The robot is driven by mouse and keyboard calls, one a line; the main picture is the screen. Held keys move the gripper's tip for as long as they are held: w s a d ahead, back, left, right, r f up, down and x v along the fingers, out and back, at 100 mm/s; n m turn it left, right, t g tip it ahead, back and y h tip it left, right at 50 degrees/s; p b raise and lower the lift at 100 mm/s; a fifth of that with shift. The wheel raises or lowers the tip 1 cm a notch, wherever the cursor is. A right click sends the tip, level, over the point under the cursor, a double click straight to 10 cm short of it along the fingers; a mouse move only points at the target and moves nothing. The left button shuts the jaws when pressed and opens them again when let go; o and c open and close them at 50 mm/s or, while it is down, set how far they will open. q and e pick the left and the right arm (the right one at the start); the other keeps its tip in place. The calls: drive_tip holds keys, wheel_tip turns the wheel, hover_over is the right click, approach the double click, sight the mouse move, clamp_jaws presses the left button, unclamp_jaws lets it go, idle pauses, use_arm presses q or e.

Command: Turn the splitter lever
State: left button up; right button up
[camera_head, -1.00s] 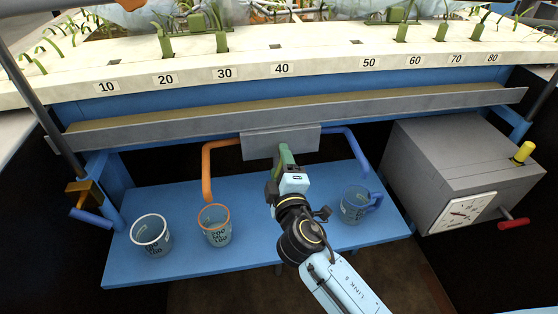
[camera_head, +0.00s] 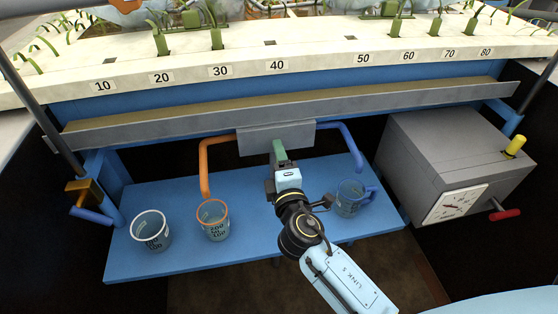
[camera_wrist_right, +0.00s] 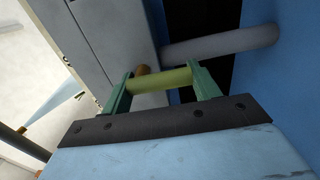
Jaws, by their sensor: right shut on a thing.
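The splitter is a grey box (camera_head: 262,139) under the long grey trough, with an orange pipe on its left and a blue pipe on its right. My right gripper (camera_head: 279,153) is at the front of this box and hides the lever in the head view. In the right wrist view, the green fingers (camera_wrist_right: 162,82) are shut on the splitter lever (camera_wrist_right: 158,80), a yellow-green bar lying across between them. The grey splitter box (camera_wrist_right: 105,35) also shows there. My left gripper is not in view.
A clear cup (camera_head: 151,231), an orange-rimmed cup (camera_head: 214,222) and a blue jug (camera_head: 350,199) stand on the blue shelf (camera_head: 190,259). A grey box with a dial (camera_head: 430,155) is at right. A blue-handled valve (camera_head: 90,205) is at left.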

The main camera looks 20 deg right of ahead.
drive_tip(key=o, duration=1)
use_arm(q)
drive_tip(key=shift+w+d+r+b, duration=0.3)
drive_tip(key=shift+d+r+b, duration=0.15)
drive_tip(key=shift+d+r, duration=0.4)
use_arm(e)
drive_tip(key=s, duration=0.4)
drive_tip(key=s+a, duration=0.1)
drive_tip(key=s, duration=0.3)
drive_tip(key=s+a, duration=0.1)
drive_tip(key=s, duration=0.4)
drive_tip(key=shift+s, duration=0.1)
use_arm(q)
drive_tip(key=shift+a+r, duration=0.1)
